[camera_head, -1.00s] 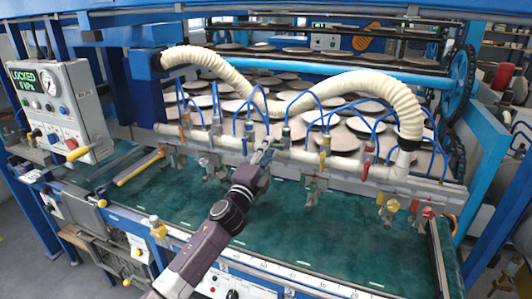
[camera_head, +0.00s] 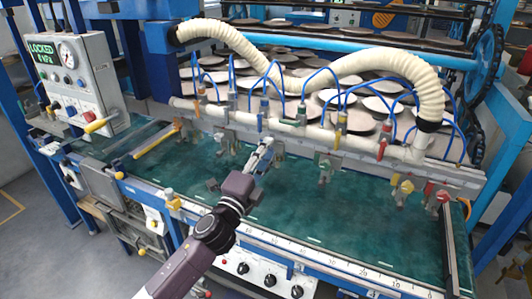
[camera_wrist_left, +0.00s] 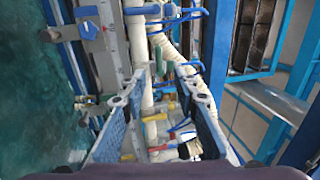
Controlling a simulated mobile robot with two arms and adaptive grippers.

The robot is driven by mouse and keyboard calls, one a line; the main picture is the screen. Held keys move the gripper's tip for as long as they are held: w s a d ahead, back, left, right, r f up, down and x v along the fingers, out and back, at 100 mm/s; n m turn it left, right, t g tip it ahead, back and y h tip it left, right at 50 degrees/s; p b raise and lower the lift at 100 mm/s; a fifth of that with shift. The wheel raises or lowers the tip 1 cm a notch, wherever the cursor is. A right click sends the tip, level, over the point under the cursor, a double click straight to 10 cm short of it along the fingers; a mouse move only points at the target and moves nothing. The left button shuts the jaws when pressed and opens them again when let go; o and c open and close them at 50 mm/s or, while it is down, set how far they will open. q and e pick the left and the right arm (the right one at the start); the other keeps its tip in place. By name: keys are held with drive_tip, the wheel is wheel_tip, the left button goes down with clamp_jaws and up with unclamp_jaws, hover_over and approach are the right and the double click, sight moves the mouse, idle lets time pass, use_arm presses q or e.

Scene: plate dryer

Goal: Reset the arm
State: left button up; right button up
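My left gripper (camera_head: 266,150) is at the middle of the machine in the head view, in front of the white manifold pipe (camera_head: 225,113) and above the far part of the green bed (camera_head: 330,215). Its arm comes up from the bottom of the picture. In the left wrist view its two blue-padded fingers (camera_wrist_left: 163,115) stand apart, with nothing held between them. The pipe and coloured valves show beyond the fingers. My right gripper is not in view.
Metal clamps with coloured handles, such as a red valve (camera_head: 383,142), line the pipe. A cream corrugated hose (camera_head: 390,62) arches above it. A control panel (camera_head: 75,85) reading LOCKED stands at left. Plates (camera_head: 350,120) lie behind. The front of the green bed is clear.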

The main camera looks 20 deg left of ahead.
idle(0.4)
use_arm(q)
drive_tip(key=s+a+f+n+g+y, duration=0.2)
drive_tip(key=s+f+n+g+y, duration=0.2)
drive_tip(key=s+f+n+g, duration=0.8)
drive_tip(key=s+d+f+n+g+h, duration=0.1)
drive_tip(key=s+d+f+n+g, duration=0.15)
drive_tip(key=s+f, duration=0.45)
drive_tip(key=s+d+f+n+g+h, duration=0.1)
drive_tip(key=s+d+f, duration=0.25)
drive_tip(key=s, duration=0.75)
drive_tip(key=s+d+f+n+g+h, duration=0.1)
drive_tip(key=s+d+f+h, duration=0.1)
drive_tip(key=s+f, duration=0.55)
wheel_tip(320, 180, down, 24)
drive_tip(key=s+f+g+b, duration=0.1)
drive_tip(key=s+b, duration=0.1)
drive_tip(key=s+a+f+g+b, duration=0.1)
drive_tip(key=s+a+f, duration=0.2)
drive_tip(key=s+f, duration=1.5)
drive_tip(key=shift+f+g+y, duration=0.35)
drive_tip(key=shift+f+y, duration=0.05)
